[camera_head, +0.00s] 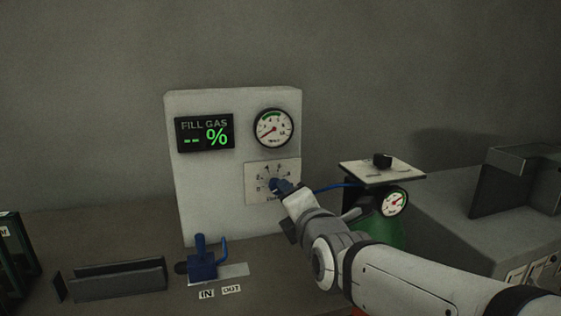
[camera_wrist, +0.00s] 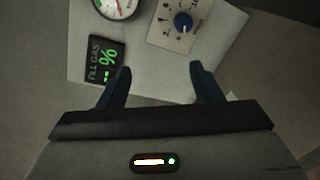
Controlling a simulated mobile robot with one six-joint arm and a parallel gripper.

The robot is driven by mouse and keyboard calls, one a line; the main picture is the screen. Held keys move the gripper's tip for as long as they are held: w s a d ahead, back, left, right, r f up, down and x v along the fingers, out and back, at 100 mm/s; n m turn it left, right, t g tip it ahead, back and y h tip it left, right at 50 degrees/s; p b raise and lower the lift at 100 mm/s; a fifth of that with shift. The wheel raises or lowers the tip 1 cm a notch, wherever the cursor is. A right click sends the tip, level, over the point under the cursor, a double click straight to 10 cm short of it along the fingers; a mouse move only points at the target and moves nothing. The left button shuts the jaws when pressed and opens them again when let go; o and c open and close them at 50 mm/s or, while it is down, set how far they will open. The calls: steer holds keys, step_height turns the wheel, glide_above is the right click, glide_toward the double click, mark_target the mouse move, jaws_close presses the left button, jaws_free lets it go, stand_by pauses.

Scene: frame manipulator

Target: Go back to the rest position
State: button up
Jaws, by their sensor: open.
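My gripper (camera_wrist: 161,86) is open in the wrist view, with its two dark blue fingers apart and nothing between them. It faces a grey panel (camera_wrist: 150,65). A blue knob (camera_wrist: 183,22) on a white dial plate (camera_wrist: 165,39) lies beyond the fingertips, apart from them in the wrist view. In the head view my arm reaches from the lower right, and my gripper (camera_head: 283,189) is in front of the dial plate (camera_head: 256,170) and hides part of it. The knob cannot be told apart from the fingers there.
The upright panel (camera_head: 215,168) carries a FILL GAS display (camera_head: 205,133) and a round gauge (camera_head: 273,128). A green cylinder (camera_head: 385,232) with a gauge stands right, close to my arm. A blue valve (camera_head: 202,265) and a dark holder (camera_head: 115,280) sit left on the table.

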steer(key=s+d+f+m+g+h+p, duration=0.2)
steer(key=s+d+f+m+g+p, duration=0.2)
steer(key=s+m, duration=0.5)
steer(key=s+d+f+m+g+h+p, duration=0.2)
steer(key=s+d+f+m+g+p, duration=0.3)
steer(key=m, duration=1.2)
steer(key=s+d+g, duration=0.3)
steer(key=s+g, duration=0.1)
steer(key=shift+d+f+p, duration=0.25)
steer(key=shift+d+p, duration=0.05)
steer(key=shift+p, duration=0.05)
